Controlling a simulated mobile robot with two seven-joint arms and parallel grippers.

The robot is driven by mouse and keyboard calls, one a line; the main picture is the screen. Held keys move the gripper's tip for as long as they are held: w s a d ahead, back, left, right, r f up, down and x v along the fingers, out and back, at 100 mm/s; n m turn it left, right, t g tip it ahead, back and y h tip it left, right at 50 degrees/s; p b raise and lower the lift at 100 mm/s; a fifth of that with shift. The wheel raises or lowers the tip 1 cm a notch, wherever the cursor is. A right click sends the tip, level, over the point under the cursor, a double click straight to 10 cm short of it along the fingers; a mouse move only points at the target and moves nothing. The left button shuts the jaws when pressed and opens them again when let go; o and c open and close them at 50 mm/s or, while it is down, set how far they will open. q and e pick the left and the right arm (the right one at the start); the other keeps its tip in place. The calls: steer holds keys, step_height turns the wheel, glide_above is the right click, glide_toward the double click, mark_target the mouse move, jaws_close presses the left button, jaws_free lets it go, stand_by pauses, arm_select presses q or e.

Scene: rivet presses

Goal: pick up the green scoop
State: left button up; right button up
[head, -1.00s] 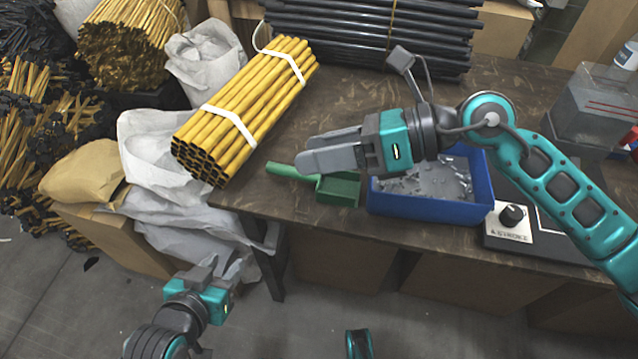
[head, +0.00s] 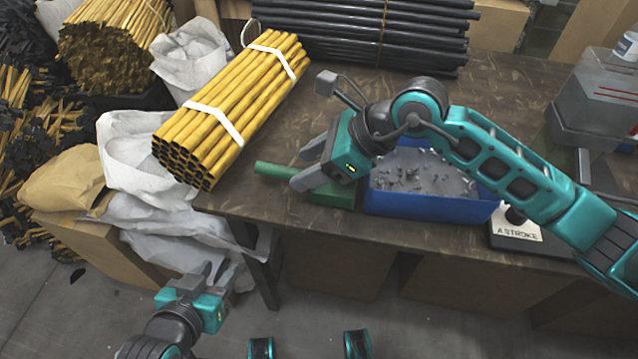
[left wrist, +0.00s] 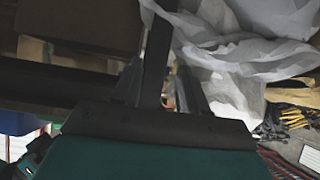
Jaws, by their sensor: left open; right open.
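The green scoop (head: 334,194) lies on the dark table near its front edge, its handle (head: 272,170) pointing left. My right gripper (head: 308,164) is open just over the scoop; its fingers and body hide part of the scoop between handle and pan. I cannot tell whether a finger touches it. My left gripper (head: 208,272) is open and empty, low in front of the table's left end. Its fingers also show in the left wrist view (left wrist: 160,88), with a table leg and white sacking beyond; the scoop does not show there.
A blue bin (head: 425,206) of small grey metal pieces stands right of the scoop. A strapped bundle of yellow tubes (head: 232,110) lies behind left, black tubes (head: 370,30) at the back. A control box (head: 516,236) sits right of the bin. White sacks (head: 140,150) crowd the left.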

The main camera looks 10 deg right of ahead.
mark_target(296, 171)
steer(key=x, duration=0.4)
steer(key=shift+d+f+b, duration=0.1)
steer(key=shift+f+b, duration=0.1)
steer(key=shift+b, duration=0.2)
jaws_close()
